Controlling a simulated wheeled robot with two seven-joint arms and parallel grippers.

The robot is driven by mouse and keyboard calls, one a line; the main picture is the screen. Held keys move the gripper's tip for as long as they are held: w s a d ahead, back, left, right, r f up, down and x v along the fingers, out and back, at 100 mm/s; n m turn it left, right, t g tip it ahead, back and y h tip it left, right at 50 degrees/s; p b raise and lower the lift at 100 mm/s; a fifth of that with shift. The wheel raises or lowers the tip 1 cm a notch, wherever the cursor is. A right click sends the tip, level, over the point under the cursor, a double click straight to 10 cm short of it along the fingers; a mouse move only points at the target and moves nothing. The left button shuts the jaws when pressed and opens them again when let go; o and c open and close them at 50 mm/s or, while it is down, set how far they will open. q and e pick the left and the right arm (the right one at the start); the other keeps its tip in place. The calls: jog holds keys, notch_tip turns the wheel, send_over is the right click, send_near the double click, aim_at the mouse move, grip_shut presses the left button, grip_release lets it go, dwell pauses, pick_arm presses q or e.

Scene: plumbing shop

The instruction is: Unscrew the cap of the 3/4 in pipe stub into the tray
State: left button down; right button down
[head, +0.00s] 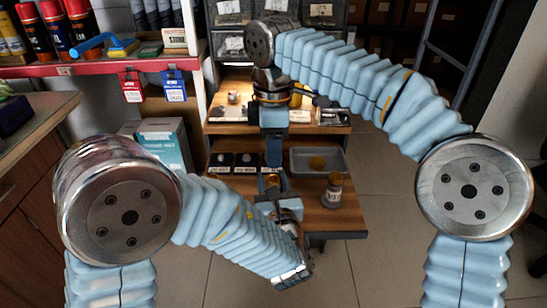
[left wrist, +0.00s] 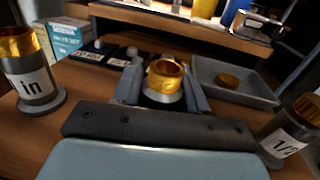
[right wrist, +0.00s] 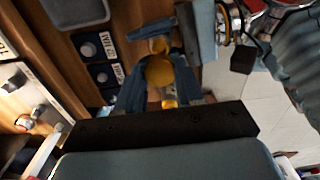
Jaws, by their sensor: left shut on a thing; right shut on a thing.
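My left gripper (left wrist: 162,88) is shut on a standing pipe stub (left wrist: 162,95), below its brass upper end; the top looks open and I cannot read its label. My right gripper (right wrist: 158,75) points down and is shut on a round brass cap (right wrist: 158,70). In the right wrist view the cap appears apart from and above the stub's brass end (right wrist: 158,45). The grey tray (left wrist: 205,72) lies right of the held stub, with one brass cap (left wrist: 228,81) in it. In the head view the tray (head: 342,158) is right of both grippers.
A capped stub labelled 1/2 (left wrist: 287,140) stands in front of the tray. Another stub with "in" on its label (left wrist: 38,85) stands at left. Dark labelled pads (head: 221,163) lie left of the grippers. A raised shelf (head: 225,125) runs behind.

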pick_arm(q)
jog(key=c, duration=0.5)
grip_release()
